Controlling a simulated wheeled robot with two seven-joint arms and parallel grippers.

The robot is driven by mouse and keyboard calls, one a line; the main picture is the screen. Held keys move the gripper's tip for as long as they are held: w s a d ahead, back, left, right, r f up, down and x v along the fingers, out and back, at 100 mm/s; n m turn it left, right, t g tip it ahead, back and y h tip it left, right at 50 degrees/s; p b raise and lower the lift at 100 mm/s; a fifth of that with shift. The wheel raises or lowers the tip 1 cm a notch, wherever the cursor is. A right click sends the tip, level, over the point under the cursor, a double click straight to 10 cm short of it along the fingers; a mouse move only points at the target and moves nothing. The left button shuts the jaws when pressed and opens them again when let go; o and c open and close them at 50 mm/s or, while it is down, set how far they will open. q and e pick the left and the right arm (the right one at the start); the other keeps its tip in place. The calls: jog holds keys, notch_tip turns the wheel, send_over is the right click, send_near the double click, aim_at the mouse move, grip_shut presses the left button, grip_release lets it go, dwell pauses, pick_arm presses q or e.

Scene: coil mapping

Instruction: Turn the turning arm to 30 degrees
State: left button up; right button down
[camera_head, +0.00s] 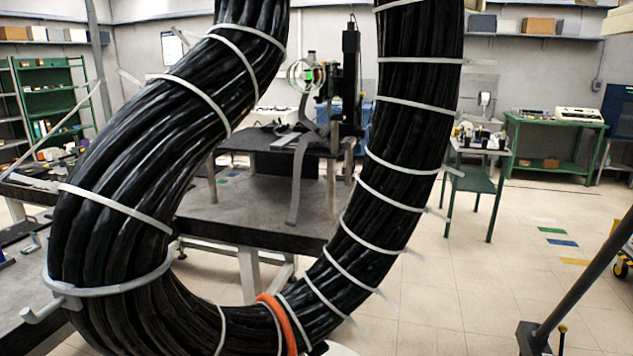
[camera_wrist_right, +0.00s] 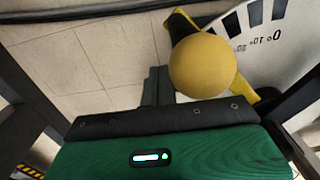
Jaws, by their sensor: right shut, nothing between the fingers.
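In the right wrist view a round yellow knob (camera_wrist_right: 203,66) stands out close to the camera, with yellow and black parts showing behind it. Behind it is a white dial (camera_wrist_right: 285,60) with black marks and the numbers 0, 10 and 20, partly covered by the knob. I cannot read where the turning arm points. The dark fingers of my right gripper (camera_wrist_right: 158,86) are shut and empty, just left of the knob in the picture. I cannot tell whether they touch it. Neither gripper shows in the head view.
A thick black cable bundle (camera_head: 130,190) with pale ties fills the front of the head view. An orange band (camera_head: 277,322) circles it low down. Behind stands a dark table (camera_head: 262,205) with instruments. A dark slanted bar (camera_head: 585,290) is at right. Tiled floor (camera_head: 500,280) is open.

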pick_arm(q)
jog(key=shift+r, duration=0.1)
pick_arm(e)
jog(key=shift+s+a, duration=0.1)
pick_arm(q)
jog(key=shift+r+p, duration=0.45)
jog(key=shift+p, duration=0.1)
pick_arm(e)
jog(key=shift+s+a+f, duration=0.1)
jog(key=shift+s+a, duration=0.5)
jog(key=shift+a, duration=0.35)
jog(key=shift+s+a, duration=0.1)
